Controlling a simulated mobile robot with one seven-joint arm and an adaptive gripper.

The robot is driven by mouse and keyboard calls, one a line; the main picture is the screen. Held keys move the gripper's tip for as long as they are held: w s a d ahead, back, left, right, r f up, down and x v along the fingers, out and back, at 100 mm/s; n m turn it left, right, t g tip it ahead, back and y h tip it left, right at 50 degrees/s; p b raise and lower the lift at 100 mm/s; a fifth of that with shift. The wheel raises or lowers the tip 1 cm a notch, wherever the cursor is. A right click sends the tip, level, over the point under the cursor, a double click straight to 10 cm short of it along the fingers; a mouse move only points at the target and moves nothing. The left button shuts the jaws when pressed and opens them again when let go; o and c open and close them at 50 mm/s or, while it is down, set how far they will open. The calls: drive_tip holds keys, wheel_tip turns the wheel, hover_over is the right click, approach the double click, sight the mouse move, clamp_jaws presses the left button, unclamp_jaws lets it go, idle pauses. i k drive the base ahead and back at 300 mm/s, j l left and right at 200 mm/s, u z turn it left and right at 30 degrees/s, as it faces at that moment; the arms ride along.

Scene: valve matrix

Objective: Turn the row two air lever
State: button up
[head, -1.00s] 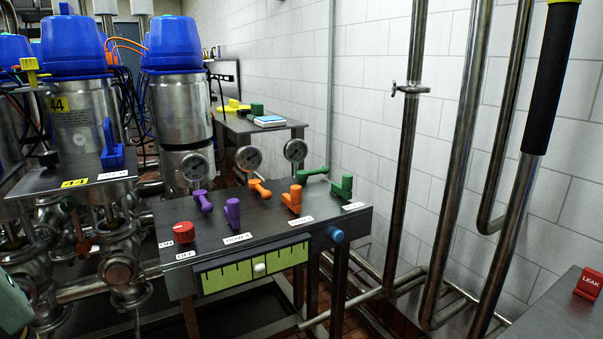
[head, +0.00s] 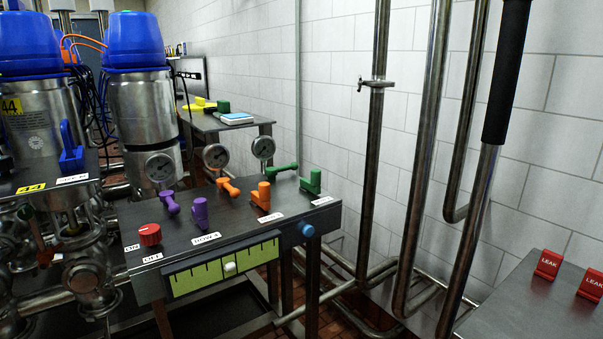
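Several coloured levers stand on a dark sloped panel (head: 225,230). An upright purple lever (head: 200,213) has a label that seems to read ROW 1, with a second purple lever (head: 169,203) lying over behind it. To the right are an upright orange lever (head: 260,196) and a lying orange lever (head: 228,187), then an upright green lever (head: 311,182) and a lying green lever (head: 282,170). The labels by the orange and green levers are too small to read surely. I cannot tell which lever is the row two air one. My gripper is not in view.
A red knob (head: 150,235) is at the panel's left; a green gauge strip (head: 222,266) and blue knob (head: 307,230) are on its front. Three dials (head: 216,156) stand behind. Steel pipes (head: 425,160) and a table with red LEAK tags (head: 548,264) are right.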

sight(270, 172)
drive_tip(key=i+l+z, duration=0.3)
drive_tip(key=i+l, duration=0.2)
drive_tip(key=i, duration=0.2)
drive_tip(key=i+j, duration=0.3)
drive_tip(key=j, duration=0.15)
drive_tip(key=i+j, duration=0.25)
drive_tip(key=j, duration=0.2)
